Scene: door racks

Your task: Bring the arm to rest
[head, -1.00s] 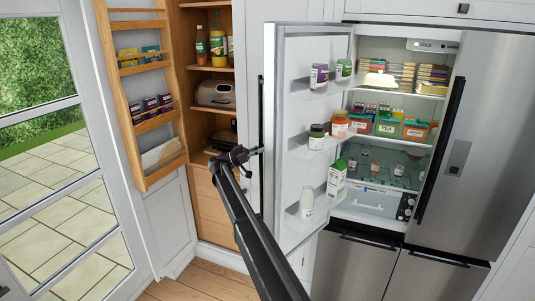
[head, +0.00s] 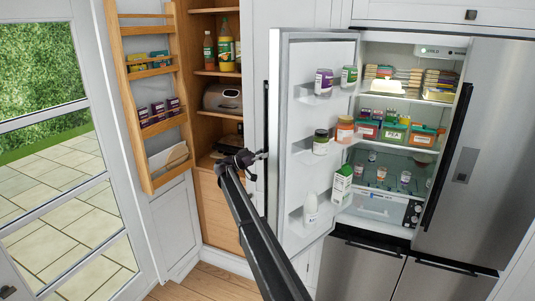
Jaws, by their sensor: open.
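My gripper (head: 257,166) is at the end of my dark arm, which reaches up from the bottom of the head view. It is open, and I see nothing held in it. It appears in front of the pantry's lower part, just left of the open fridge door (head: 289,130). Whether it touches the door edge or the dark handle there, I cannot tell.
The fridge door stands open, with jars, a carton and a bottle on its racks. The fridge interior (head: 385,175) holds several boxes and jars. A pantry door with a wooden rack (head: 160,128) stands open at left. Wooden floor (head: 200,284) shows below.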

